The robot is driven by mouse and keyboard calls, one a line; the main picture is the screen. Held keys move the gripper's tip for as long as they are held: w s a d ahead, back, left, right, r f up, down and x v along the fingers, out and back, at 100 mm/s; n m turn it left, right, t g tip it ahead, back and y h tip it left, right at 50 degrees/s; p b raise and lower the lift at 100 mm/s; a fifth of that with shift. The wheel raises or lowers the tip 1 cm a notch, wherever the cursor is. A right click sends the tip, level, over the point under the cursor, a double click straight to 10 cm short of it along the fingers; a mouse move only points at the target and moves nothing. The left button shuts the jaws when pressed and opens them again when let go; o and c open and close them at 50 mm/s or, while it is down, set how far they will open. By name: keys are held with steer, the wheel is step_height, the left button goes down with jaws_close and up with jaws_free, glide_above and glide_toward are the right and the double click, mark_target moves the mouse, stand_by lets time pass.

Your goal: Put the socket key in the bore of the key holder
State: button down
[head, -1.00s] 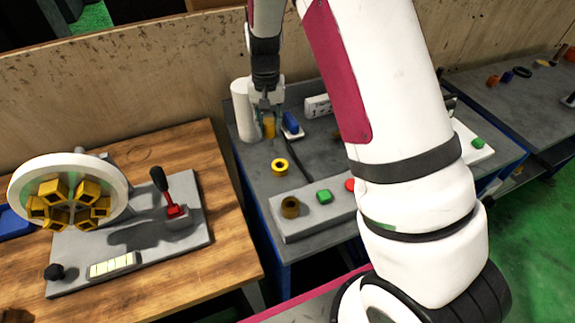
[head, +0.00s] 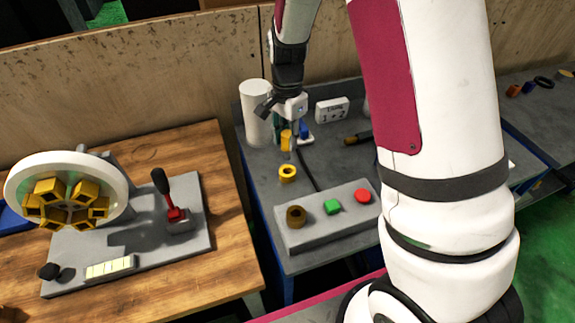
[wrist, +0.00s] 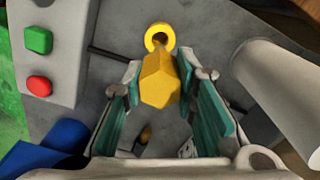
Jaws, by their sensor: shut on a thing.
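A yellow six-sided piece, which looks like the socket key (wrist: 160,82), is between the teal pads of my gripper (wrist: 160,95) in the wrist view. My gripper is shut on it. In the head view my gripper (head: 285,128) is tilted over the back left of the grey bench, with the yellow piece (head: 286,140) at its tips. A yellow ring (head: 287,173) with a dark bore is just in front of it on the bench, and shows beyond the piece in the wrist view (wrist: 160,37). I cannot tell for sure whether this ring is the key holder.
A white cylinder (head: 256,112) stands close left of my gripper and a blue item (head: 304,130) close right. A grey button block (head: 345,222) with green and red buttons and a brown hollow cylinder (head: 296,215) lies in front. A dark-handled tool (head: 357,140) lies right.

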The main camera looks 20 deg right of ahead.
mark_target(287, 159)
steer(key=shift+f+p, duration=0.35)
steer(key=shift+f, duration=3.4)
steer(key=shift+f, duration=0.2)
steer(key=c, duration=1.3)
jaws_free()
steer(key=shift+c, duration=0.2)
steer(key=shift+o, duration=0.2)
steer(key=shift+r, duration=0.1)
